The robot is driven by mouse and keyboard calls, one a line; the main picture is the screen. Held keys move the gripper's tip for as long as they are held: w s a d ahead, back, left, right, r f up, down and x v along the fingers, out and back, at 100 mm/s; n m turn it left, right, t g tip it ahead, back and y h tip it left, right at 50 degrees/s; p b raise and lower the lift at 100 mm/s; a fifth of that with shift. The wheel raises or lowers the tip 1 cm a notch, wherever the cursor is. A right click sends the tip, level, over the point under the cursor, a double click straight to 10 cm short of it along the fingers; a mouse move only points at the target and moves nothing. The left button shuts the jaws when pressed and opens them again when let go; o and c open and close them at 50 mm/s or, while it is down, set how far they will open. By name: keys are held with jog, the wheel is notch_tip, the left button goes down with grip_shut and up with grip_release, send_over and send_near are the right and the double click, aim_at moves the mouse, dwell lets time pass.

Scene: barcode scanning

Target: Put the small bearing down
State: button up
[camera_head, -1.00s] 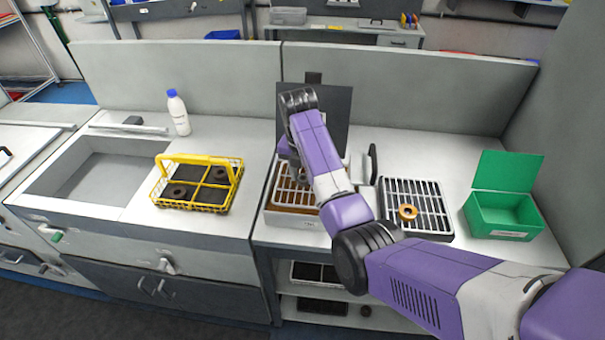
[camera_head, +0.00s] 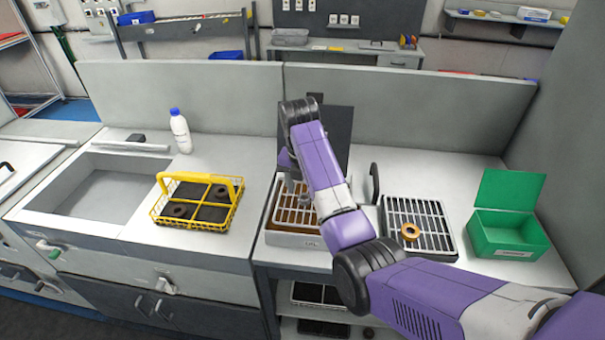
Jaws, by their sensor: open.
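My gripper (camera_head: 293,181) hangs over the left white box with a brown slatted inside (camera_head: 289,239). Its fingers are small and partly hidden by my purple arm; it is open. I cannot make out a small bearing at the fingers or inside that box. A brass-coloured ring (camera_head: 411,231) lies on the dark tray with a pale grate (camera_head: 447,247), right of my arm. Two dark rings sit in the yellow wire basket (camera_head: 197,223) on the left: one at the front left (camera_head: 179,211) and one at the back right (camera_head: 221,192).
A dark upright panel (camera_head: 338,135) stands behind the left box. A green open-lidded box (camera_head: 508,238) stands at the right. A white bottle with a blue cap (camera_head: 181,135) stands behind the basket. A sink (camera_head: 98,190) is at the left. The counter between basket and box is clear.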

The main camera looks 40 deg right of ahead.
aim_at(302, 201)
jog(key=r, duration=0.2)
jog(key=r+p, duration=0.1)
jog(key=r, duration=0.2)
jog(key=shift+s+a+r, duration=0.1)
jog(key=shift+a+r, duration=0.2)
jog(key=shift+a, duration=0.05)
jog(key=shift+s+a+r, duration=0.1)
jog(key=shift+r, duration=0.9)
jog(key=shift+s+a+r, duration=0.1)
jog(key=shift+r, duration=0.9)
